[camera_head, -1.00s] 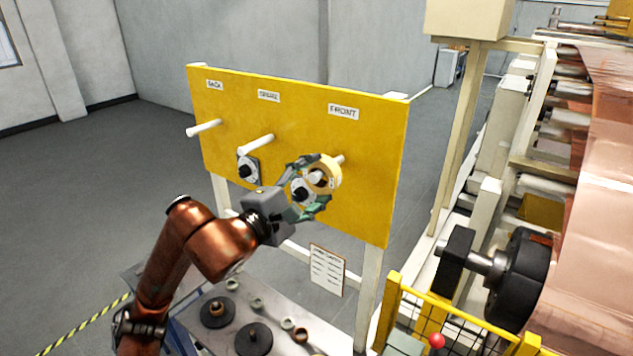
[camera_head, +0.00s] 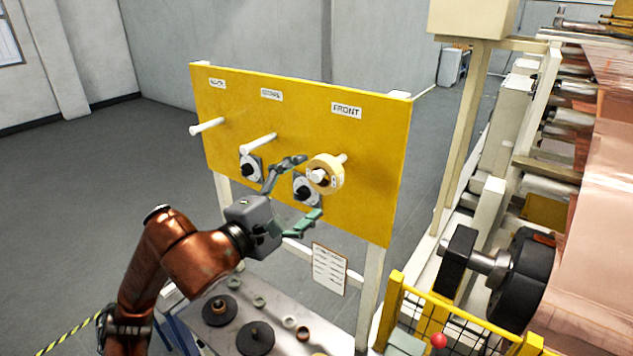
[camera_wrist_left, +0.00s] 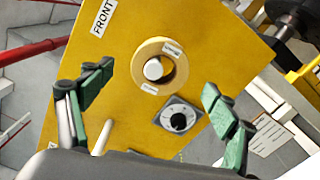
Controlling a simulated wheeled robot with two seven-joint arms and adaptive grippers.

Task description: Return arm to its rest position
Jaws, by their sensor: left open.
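My left gripper (camera_head: 290,197) is open and empty, in front of the yellow board (camera_head: 375,150). A cream ring (camera_head: 334,166) hangs on the white peg under the FRONT label (camera_head: 346,110). In the left wrist view the ring (camera_wrist_left: 137,63) sits around the peg, ahead of the spread green-padded fingers (camera_wrist_left: 155,108) and apart from them. My left arm (camera_head: 195,258) is copper-coloured and reaches in from the lower left. My right gripper does not show.
Two bare pegs (camera_head: 207,126) (camera_head: 259,143) stick out to the left. Black knobs on plates (camera_head: 304,190) sit below the pegs. A bench (camera_head: 275,305) with discs and rings lies below. A yellow guard (camera_head: 455,325) and the copper foil machine (camera_head: 510,285) stand at right.

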